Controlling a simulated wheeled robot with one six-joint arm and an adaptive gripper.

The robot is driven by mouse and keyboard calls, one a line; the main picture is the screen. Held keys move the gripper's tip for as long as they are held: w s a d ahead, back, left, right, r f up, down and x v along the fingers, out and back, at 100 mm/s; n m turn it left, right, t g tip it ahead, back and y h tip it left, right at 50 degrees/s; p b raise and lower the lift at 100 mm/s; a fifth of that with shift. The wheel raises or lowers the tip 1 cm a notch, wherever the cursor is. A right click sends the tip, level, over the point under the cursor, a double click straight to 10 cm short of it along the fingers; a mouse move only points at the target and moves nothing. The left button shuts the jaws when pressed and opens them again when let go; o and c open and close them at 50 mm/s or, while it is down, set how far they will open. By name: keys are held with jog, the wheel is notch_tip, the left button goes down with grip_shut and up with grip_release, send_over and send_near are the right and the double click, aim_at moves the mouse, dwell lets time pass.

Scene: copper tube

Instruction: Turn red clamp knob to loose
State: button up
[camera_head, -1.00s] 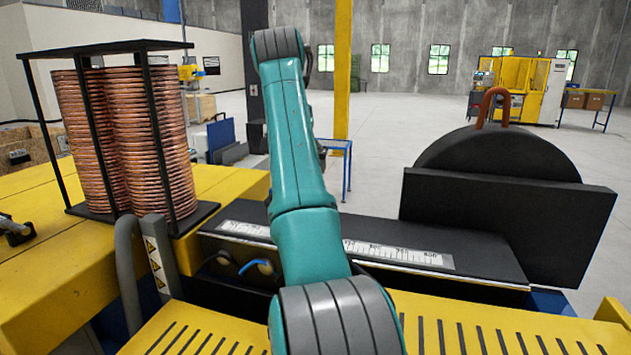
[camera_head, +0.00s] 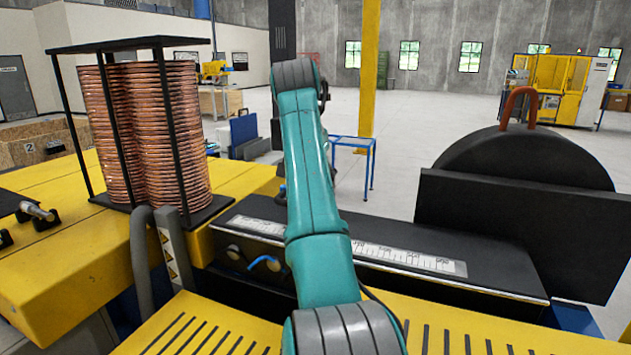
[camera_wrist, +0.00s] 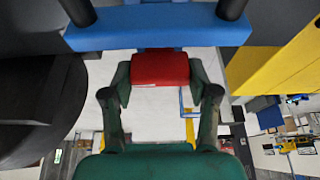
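In the wrist view, the red clamp knob (camera_wrist: 160,68) sits at the centre, just below a blue bar (camera_wrist: 155,27). My gripper (camera_wrist: 160,78) is dark green, with one finger at each side of the knob. Both fingers meet the knob's side edges in the picture, and it fills the space between them. No pointer or mark on the knob can be made out. In the head view, the knob and my gripper are hidden behind my teal arm.
A black machine with a white scale (camera_head: 410,258) and a large round black die (camera_head: 525,160) stand ahead. Copper tube coils (camera_head: 145,135) stand in a black rack at left on the yellow table (camera_head: 60,270). A blue-framed stand (camera_head: 352,141) is behind.

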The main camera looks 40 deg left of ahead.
jog(key=shift+n, duration=0.3)
jog(key=n+y, duration=0.1)
jog(key=n, duration=0.2)
jog(key=shift+n+g, duration=0.3)
jog(key=shift+g, duration=0.1)
jog(key=n, duration=0.2)
jog(key=n+g+y, duration=0.1)
jog(key=n, duration=0.1)
jog(key=shift+n+y, duration=0.3)
jog(key=n+g, duration=0.1)
jog(key=n, duration=0.1)
jog(key=n+g, duration=0.1)
jog(key=n, duration=0.1)
jog(key=shift+n+y, duration=0.3)
jog(key=n+g, duration=0.1)
jog(key=n, duration=0.2)
jog(key=shift+n, duration=0.3)
jog(key=shift+f+n+g, duration=0.1)
jog(key=shift+n+g, duration=0.3)
jog(key=shift+n, duration=0.1)
jog(key=o, duration=1.2)
jog(key=shift+c, duration=0.2)
